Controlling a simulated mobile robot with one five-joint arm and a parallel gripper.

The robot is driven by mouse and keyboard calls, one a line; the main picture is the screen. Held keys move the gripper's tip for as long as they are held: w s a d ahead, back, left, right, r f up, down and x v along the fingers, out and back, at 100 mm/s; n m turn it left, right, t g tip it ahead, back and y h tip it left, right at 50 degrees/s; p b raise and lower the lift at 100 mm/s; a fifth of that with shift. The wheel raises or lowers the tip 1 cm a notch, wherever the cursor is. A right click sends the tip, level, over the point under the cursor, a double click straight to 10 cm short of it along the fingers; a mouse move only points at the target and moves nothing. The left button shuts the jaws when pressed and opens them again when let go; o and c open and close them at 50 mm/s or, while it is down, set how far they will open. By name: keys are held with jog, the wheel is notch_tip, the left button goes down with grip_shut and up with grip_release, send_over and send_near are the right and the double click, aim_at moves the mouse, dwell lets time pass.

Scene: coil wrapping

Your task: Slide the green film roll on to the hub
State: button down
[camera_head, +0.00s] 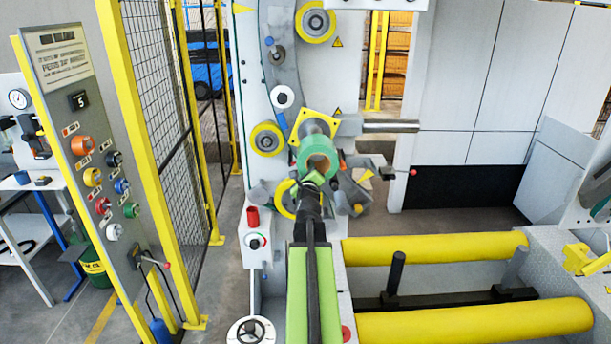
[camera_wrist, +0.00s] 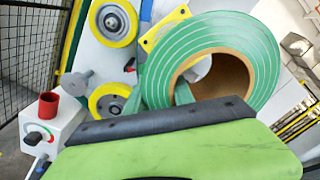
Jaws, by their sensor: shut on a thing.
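The green film roll (camera_head: 318,148), with a brown cardboard core, is in front of the machine column in the head view. It fills the upper right of the wrist view (camera_wrist: 262,62). My gripper (camera_head: 314,181) is shut on the lower edge of the roll; its jaws (camera_wrist: 165,122) cross the bottom of the wrist view. The grey hub (camera_head: 314,127) shows just behind and above the roll, at a square yellow plate (camera_head: 333,122). The roll hides its front end. A pale patch shows through the core in the wrist view; I cannot tell whether the hub is inside the core.
Yellow rollers (camera_head: 268,139) sit on the machine column left of the roll. A grey bar (camera_head: 390,126) sticks out to the right. Large yellow rollers (camera_head: 440,248) lie at lower right.

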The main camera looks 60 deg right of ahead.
jog(key=shift+w+d, duration=0.35)
jog(key=shift+d, duration=0.15)
jog(key=shift+w+d, duration=0.1)
jog(key=shift+w, duration=0.1)
dwell(2.0)
jog(key=x, duration=1.1)
dwell(3.9)
